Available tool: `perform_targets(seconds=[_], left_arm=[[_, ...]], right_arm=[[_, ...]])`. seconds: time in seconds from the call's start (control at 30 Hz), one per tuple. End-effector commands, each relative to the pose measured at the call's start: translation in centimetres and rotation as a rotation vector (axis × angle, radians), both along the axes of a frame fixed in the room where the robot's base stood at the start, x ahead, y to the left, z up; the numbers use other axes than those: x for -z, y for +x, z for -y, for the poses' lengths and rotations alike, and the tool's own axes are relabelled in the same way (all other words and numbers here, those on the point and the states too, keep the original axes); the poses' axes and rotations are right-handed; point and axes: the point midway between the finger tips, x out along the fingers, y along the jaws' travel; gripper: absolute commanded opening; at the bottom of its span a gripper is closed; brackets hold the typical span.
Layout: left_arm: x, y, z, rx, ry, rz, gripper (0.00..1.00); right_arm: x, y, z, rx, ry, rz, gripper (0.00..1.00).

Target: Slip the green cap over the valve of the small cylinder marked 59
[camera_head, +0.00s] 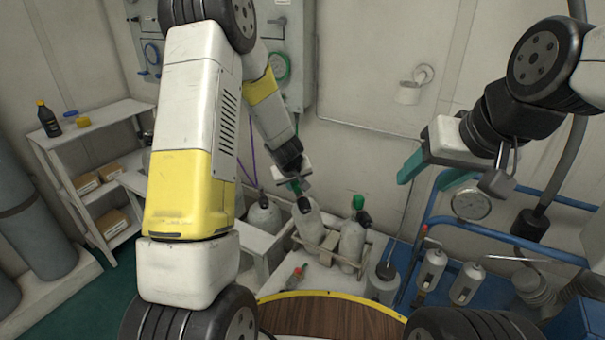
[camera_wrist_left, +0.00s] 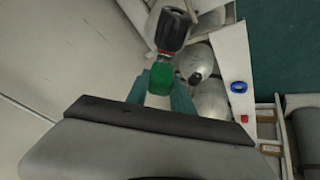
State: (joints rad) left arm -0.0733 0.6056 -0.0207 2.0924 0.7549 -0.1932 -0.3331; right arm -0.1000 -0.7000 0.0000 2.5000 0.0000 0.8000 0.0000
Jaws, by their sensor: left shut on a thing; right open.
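My left gripper (camera_head: 297,187) is shut on the green cap, above the small grey cylinders at the wall. In the left wrist view the green cap (camera_wrist_left: 160,76) shows between the teal fingertips. A black and red part (camera_wrist_left: 173,30) shows just past it; I cannot tell whether they touch. One small cylinder (camera_head: 309,222) stands below the left gripper. Another small cylinder (camera_head: 265,215) is to its left, and a green-topped cylinder (camera_head: 353,242) is to its right. No number is readable, so I cannot tell which is 59. My right gripper (camera_head: 432,174) is open and empty.
A wooden round table with a yellow rim (camera_head: 335,312) is in front. A blue-railed cart (camera_head: 470,268) with small bottles stands at right. A white shelf (camera_head: 92,150) with boxes stands at left. A gauge (camera_head: 470,204) is below the right gripper.

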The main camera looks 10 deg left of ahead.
Motion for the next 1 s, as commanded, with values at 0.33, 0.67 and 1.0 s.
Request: perform_targets(seconds=[0.33,0.67,1.0], left_arm=[[0.5,0.0,0.0,0.0,0.0,-0.001,0.0],[1.0,0.0,0.0,0.0,0.001,0.0,0.0],[1.0,0.0,0.0,0.0,0.0,0.0,0.54]], right_arm=[[0.0,0.0,0.0,0.0,0.0,0.0,0.56],[0.0,0.0,0.0,0.0,0.0,0.0,0.56],[0.0,0.0,0.0,0.0,0.0,0.0,0.56]])
